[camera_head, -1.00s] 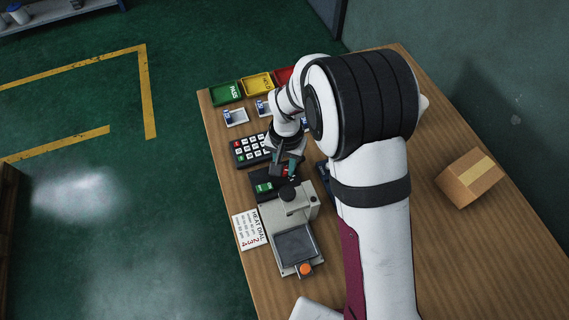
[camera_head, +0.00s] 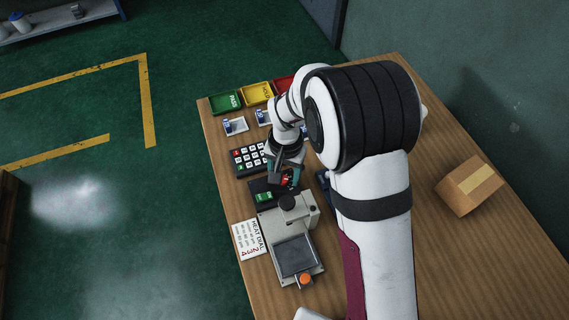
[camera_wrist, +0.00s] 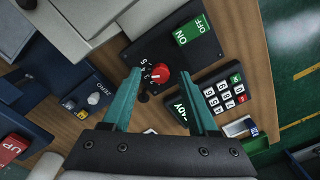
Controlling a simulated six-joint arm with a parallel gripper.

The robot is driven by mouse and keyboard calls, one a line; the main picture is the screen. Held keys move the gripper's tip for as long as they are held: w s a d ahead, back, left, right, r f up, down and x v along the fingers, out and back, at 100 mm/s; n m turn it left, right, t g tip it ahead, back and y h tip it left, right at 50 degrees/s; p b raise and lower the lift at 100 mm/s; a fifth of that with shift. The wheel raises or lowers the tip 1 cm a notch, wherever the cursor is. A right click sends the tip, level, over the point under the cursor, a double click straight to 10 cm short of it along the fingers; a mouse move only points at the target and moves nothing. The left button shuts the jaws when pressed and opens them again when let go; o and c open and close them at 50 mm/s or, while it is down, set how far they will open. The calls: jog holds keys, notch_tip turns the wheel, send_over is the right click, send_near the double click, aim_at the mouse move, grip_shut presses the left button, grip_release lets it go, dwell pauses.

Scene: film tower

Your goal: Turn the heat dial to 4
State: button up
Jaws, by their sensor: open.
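The red heat dial (camera_wrist: 161,73) sits on a black panel (camera_wrist: 149,48) with white numbers and a green ON/OFF switch (camera_wrist: 188,32). It also shows in the head view as a small red spot (camera_head: 287,180). A pale mark shows on the dial, but I cannot tell surely which number it points to. My gripper (camera_wrist: 160,74) is open, with teal fingers left and right of the dial in the wrist view. I cannot tell whether they touch it. In the head view my gripper (camera_head: 283,172) is over the panel.
A beige machine (camera_head: 268,226) with an orange knob (camera_head: 305,280) stands beside the panel. A HEAT DIAL card (camera_head: 250,239) lies at the table's left edge. A keypad (camera_head: 248,158) and coloured trays are behind. A cardboard box (camera_head: 470,186) is at right; table around it is clear.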

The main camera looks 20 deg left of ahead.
aim_at(286, 179)
notch_tip(286, 179, up, 15)
jog(key=shift+d+r, duration=0.2)
jog(key=s+d+r+m, duration=0.1)
jog(key=s+d+r, duration=0.15)
jog(key=d, duration=0.35)
jog(key=s+d+r+m+y, duration=0.1)
jog(key=s+d+m, duration=0.1)
jog(key=s+d, duration=0.3)
jog(key=s+d+r+m, duration=0.1)
jog(key=s+d, duration=0.1)
jog(key=d, duration=0.6)
jog(key=s+d+f+m, duration=0.2)
jog(key=s+d, duration=0.1)
jog(key=s, duration=0.5)
jog(key=shift+s+d+f+m+y, duration=0.15)
jog(key=shift+s+d+m+y, duration=0.15)
jog(key=shift+s+d+m, duration=0.1)
